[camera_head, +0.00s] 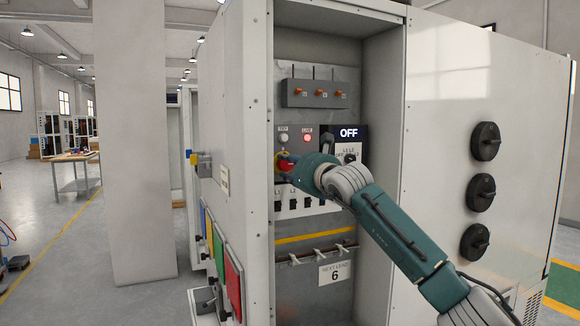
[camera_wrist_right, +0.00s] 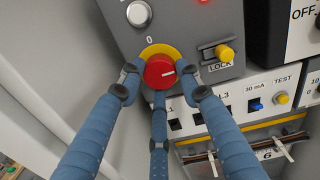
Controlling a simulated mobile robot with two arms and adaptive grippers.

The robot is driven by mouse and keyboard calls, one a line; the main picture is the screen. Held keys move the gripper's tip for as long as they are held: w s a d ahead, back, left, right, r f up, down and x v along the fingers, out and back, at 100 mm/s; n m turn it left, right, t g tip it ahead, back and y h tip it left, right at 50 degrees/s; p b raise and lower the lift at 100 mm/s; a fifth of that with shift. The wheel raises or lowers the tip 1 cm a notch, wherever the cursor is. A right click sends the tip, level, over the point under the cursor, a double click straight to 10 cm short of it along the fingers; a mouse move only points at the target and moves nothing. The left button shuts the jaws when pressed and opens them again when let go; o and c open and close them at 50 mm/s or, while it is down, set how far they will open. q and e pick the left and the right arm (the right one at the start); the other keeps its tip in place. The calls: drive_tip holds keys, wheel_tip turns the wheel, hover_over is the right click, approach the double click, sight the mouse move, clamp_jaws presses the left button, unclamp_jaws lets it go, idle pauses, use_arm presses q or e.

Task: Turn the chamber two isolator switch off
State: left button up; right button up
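The isolator switch is a red rotary knob (camera_wrist_right: 159,72) on a yellow ring, on a grey plate inside the open cabinet. A "0" is printed above it, and its white pointer mark points right. The knob also shows in the head view (camera_head: 286,166), partly covered by my right gripper (camera_head: 294,167). In the wrist view my right gripper (camera_wrist_right: 159,82) has its three blue fingers spread around the knob, one on each side and one below. Small gaps seem to show between the fingertips and the knob; contact is not clear. My left gripper is not in view.
A yellow LOCK plunger (camera_wrist_right: 225,53) sits close right of the knob. Above are a pale button (camera_head: 283,138) and a lit red lamp (camera_head: 308,138). A meter reading OFF (camera_head: 349,132) stands to the right. The cabinet's left wall (camera_head: 257,240) is close beside the gripper.

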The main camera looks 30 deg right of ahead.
drive_tip(key=c, duration=0.4)
drive_tip(key=shift+f+n+b, duration=0.1)
drive_tip(key=shift+n+b, duration=0.2)
drive_tip(key=shift+n, duration=0.4)
drive_tip(key=shift+c, duration=0.2)
drive_tip(key=shift+n, duration=0.6)
drive_tip(key=n+b, duration=0.1)
drive_tip(key=n, duration=0.1)
drive_tip(key=shift+n, duration=0.3)
drive_tip(key=n, duration=0.3)
drive_tip(key=shift+n, duration=0.4)
drive_tip(key=n, duration=0.4)
drive_tip(key=shift+n+p, duration=0.4)
drive_tip(key=shift+n, duration=1.9)
